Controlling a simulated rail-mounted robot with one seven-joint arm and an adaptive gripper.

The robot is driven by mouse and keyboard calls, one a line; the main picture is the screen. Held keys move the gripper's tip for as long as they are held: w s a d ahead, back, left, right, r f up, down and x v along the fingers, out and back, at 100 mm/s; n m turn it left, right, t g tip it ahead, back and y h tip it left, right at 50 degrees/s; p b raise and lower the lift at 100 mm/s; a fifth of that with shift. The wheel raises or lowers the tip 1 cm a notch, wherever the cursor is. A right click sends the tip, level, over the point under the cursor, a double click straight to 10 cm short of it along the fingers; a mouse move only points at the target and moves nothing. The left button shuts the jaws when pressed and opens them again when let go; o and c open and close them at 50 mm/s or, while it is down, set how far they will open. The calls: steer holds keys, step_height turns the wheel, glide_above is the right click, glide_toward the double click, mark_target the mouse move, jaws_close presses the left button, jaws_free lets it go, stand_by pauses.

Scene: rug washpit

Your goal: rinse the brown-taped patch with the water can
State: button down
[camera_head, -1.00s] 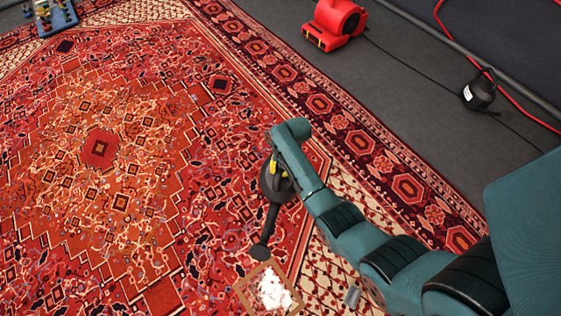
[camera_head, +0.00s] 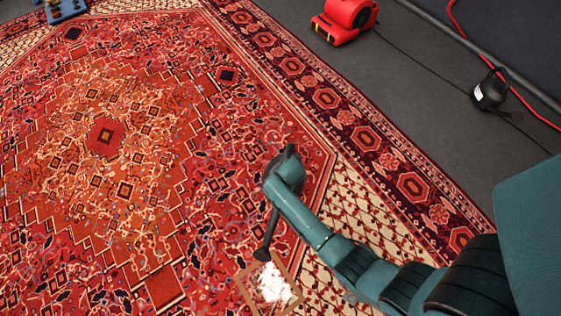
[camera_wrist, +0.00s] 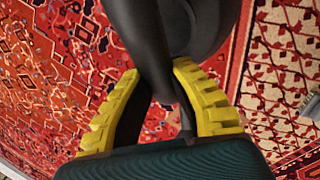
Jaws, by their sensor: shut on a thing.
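The brown-taped patch (camera_head: 250,297) lies on the rug at the bottom centre of the head view. Its tape frames a white, foam-like heap (camera_head: 273,284). A black water can (camera_head: 271,232) hangs from my gripper. Its long spout points down and its round end is close to the patch's upper edge; the head view does not show the exact gap. Most of the can's body is hidden behind my arm. In the wrist view, my gripper's yellow fingers (camera_wrist: 160,92) are shut on the can's black handle (camera_wrist: 142,35). No water is visible.
The red patterned rug (camera_head: 105,200) fills most of the floor. A red blower (camera_head: 345,20) and a second black can with a white label (camera_head: 492,92) stand on the grey floor beyond it. A red hose (camera_head: 470,45) runs there. A blue tray (camera_head: 65,10) is at the top left.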

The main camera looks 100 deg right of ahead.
steer(key=shift+w+a+f+g+h+b, duration=0.1)
steer(key=shift+w+a+f+h+b, duration=0.15)
steer(key=shift+a+f+h+b, duration=0.45)
steer(key=shift+w+a+f+g+h+b, duration=0.1)
steer(key=shift+w+a+f+b, duration=0.35)
steer(key=shift+b, duration=0.7)
steer(key=shift+w+a+f+g+h+b, duration=0.1)
steer(key=shift+a+f+h+b, duration=0.35)
steer(key=shift+f+b, duration=0.35)
steer(key=shift+s+a+r+p, duration=0.1)
steer(key=shift+a+r+p, duration=0.25)
steer(key=shift+r+p, duration=0.1)
steer(key=s+a+p, duration=0.4)
steer(key=a, duration=0.4)
steer(key=s+a+p, duration=0.4)
steer(key=a, duration=0.4)
steer(key=shift+s+f, duration=0.35)
steer(key=shift+s, duration=0.05)
steer(key=shift+w, duration=0.1)
